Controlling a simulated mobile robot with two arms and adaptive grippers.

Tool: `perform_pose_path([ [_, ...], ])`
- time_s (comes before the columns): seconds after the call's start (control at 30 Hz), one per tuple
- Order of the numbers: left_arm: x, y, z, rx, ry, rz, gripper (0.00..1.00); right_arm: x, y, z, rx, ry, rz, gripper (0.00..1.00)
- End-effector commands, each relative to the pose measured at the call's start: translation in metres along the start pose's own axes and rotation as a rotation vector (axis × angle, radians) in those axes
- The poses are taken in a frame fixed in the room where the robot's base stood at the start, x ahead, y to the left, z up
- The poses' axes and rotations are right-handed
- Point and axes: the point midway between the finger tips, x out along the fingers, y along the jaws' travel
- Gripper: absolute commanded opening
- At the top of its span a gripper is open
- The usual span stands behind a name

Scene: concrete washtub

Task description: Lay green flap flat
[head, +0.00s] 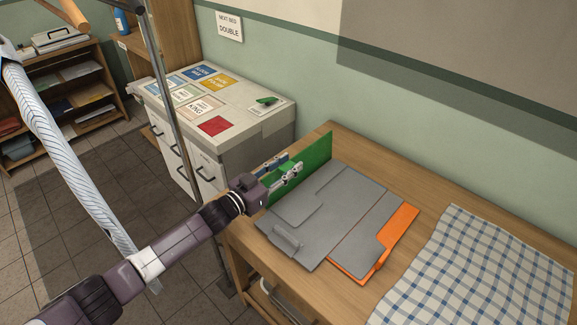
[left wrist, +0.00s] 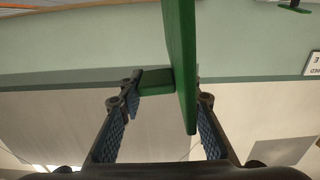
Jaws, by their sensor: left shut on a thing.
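The green flap (head: 317,158) stands upright along the left edge of the grey folding board (head: 345,205) on the wooden table. My left gripper (head: 284,176) is at the flap's near left part, shut on it. In the left wrist view the green flap (left wrist: 180,60) runs between the two fingers, with a green tab beside the left finger. An orange flap (head: 395,235) lies flat at the board's right side. Part of the green flap is hidden behind my gripper. My right gripper is out of view.
A blue-and-white checked cloth (head: 480,270) lies on the table to the right. Behind on the left is a white cabinet (head: 240,135) with coloured cards on top. A wall rises behind the table. Bare wood shows between the board and cloth.

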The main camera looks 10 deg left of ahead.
Motion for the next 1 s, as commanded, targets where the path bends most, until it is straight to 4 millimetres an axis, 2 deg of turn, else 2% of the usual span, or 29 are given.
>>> perform_pose_path([
  [0.07, -0.001, -0.005, 0.002, 0.009, -0.007, -0.009, 0.0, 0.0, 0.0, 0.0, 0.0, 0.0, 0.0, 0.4],
  [0.1, -0.001, -0.005, 0.002, 0.009, -0.007, -0.009, 0.35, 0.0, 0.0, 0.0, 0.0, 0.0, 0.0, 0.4],
  [0.2, -0.001, -0.004, 0.002, 0.007, -0.005, -0.007, 0.45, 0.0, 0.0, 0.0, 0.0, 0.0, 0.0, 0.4],
  [0.67, -0.001, 0.002, 0.001, 0.002, -0.003, -0.002, 0.45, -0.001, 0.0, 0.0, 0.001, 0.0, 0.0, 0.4],
  [0.83, -0.001, 0.021, 0.002, 0.022, -0.001, 0.0, 0.45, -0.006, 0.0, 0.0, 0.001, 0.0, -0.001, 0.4],
  [1.0, -0.001, 0.049, 0.015, 0.256, -0.001, -0.001, 0.45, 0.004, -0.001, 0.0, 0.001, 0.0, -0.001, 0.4],
])
